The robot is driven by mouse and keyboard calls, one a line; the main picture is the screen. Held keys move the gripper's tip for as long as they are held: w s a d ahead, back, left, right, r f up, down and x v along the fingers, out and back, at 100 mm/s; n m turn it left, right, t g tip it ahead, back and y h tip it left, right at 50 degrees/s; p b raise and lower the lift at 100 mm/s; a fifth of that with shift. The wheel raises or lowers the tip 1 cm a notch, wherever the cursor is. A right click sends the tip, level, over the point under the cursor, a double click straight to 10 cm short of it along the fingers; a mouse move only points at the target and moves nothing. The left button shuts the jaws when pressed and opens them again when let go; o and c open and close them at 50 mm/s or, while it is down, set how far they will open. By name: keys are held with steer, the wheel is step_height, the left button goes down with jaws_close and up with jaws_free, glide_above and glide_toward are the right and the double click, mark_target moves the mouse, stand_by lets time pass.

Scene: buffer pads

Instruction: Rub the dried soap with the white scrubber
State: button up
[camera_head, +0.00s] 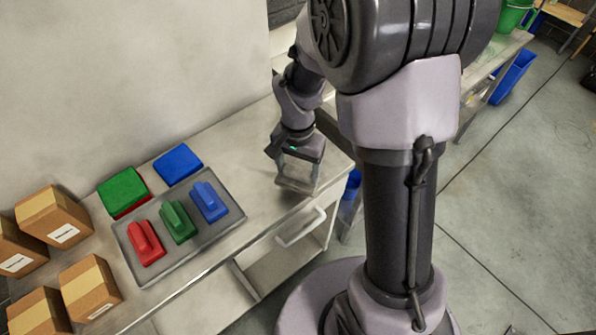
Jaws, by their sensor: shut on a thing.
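My gripper (297,181) is at the right end of the grey worktop (262,160), pointing down close to its surface. It is shut on a pale thing that fits the white scrubber, though the fingers hide most of it and its outline is hard to make out. I cannot tell whether it touches the worktop. No dried soap can be made out; the spot under my gripper is hidden.
Left of my gripper, a grey tray (233,223) holds a red scrubber (146,243), a green scrubber (178,222) and a blue scrubber (209,202). Behind it lie a green pad (122,188) and a blue pad (178,164). Several cardboard boxes (90,288) stand far left.

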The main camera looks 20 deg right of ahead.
steer(key=shift+r+p, duration=1.55)
steer(key=shift+r, duration=0.65)
steer(key=shift+d, duration=0.1)
